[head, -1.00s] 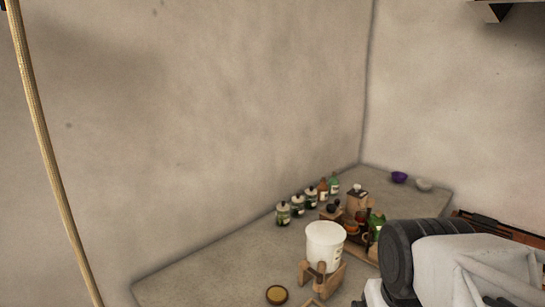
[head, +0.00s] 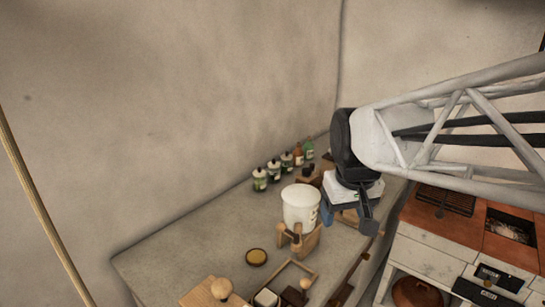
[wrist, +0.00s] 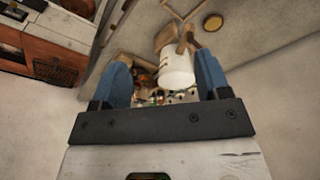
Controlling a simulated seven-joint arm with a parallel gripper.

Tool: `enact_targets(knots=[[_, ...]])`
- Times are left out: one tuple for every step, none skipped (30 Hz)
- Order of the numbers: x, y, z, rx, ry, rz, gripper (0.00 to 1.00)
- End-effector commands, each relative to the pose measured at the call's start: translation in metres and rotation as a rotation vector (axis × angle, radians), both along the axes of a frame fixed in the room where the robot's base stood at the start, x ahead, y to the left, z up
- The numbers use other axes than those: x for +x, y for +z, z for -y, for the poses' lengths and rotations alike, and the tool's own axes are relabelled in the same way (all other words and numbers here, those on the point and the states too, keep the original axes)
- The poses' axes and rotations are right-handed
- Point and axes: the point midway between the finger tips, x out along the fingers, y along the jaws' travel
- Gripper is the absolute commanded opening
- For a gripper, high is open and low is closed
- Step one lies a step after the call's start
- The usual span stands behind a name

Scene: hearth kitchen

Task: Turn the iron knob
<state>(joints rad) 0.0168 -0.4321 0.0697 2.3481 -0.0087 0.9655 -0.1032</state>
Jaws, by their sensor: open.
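I cannot pick out an iron knob for certain. The stove (head: 432,254) at the right has a black front panel (head: 489,282) with small fittings, too small to read. My gripper (head: 348,214) is open over the counter, just right of the white bucket, with nothing held. In the wrist view my gripper (wrist: 162,58) has its blue fingers spread, with the bucket and counter beyond. The stove also shows at the upper left there (wrist: 48,42).
Several bottles (head: 275,172) line the wall. A gold lid (head: 256,257), a wooden block with a round knob (head: 221,288) and a wooden frame lie in front. The counter's left part (head: 170,262) is bare.

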Motion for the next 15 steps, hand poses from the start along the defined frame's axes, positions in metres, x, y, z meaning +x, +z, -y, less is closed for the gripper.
enact_targets(knots=[[0.013, 0.002, 0.001, -0.001, 0.010, -0.006, 0.69], [0.020, 0.004, 0.001, -0.003, 0.016, -0.009, 0.69], [0.029, 0.006, 0.001, -0.005, 0.023, -0.012, 0.69], [0.037, 0.007, 0.002, -0.005, 0.031, -0.015, 0.69], [0.044, 0.009, 0.002, -0.007, 0.037, -0.018, 0.69], [0.053, 0.010, 0.003, -0.008, 0.045, -0.022, 0.69], [0.061, 0.012, 0.003, -0.009, 0.051, -0.024, 0.69], [0.067, 0.012, 0.003, -0.010, 0.059, -0.027, 0.69], [0.077, 0.014, 0.004, -0.012, 0.067, -0.030, 0.69], [0.084, 0.015, 0.004, -0.012, 0.073, -0.032, 0.69], [0.091, 0.015, 0.005, -0.013, 0.079, -0.035, 0.69], [0.101, 0.016, 0.005, -0.014, 0.088, -0.038, 0.69], [0.108, 0.016, 0.006, -0.016, 0.094, -0.041, 0.69], [0.116, 0.017, 0.006, -0.016, 0.100, -0.044, 0.69], [0.125, 0.017, 0.007, -0.018, 0.109, -0.047, 0.69]])
